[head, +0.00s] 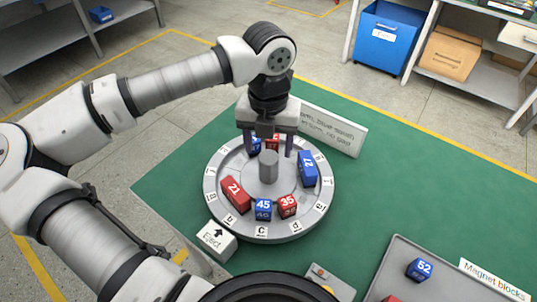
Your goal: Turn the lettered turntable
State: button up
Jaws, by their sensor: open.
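The lettered turntable (211,201) is a round grey disc with letter tags around its rim, on a green table. A grey cylindrical knob (268,168) stands upright at its centre. Several numbered blocks lie on it: a red block 21 (235,194), a blue block 45 (263,209), a red block 35 (287,206), a blue block 27 (308,169), and others partly hidden at the back. My gripper (269,148) is open, fingers pointing down, over the back part of the disc behind the knob. Whether the fingers touch anything cannot be told.
An "Eject" block with an arrow (211,240) stands at the disc's front left. A white sign (333,130) stands behind. A grey tray (388,266) with magnet blocks, including blue 52 (419,269), is front right. The green mat (420,190) is clear right of the disc.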

aim_at(269, 156)
jog(key=shift+f+p, duration=0.3)
jog(key=shift+f, duration=2.3)
grip_shut()
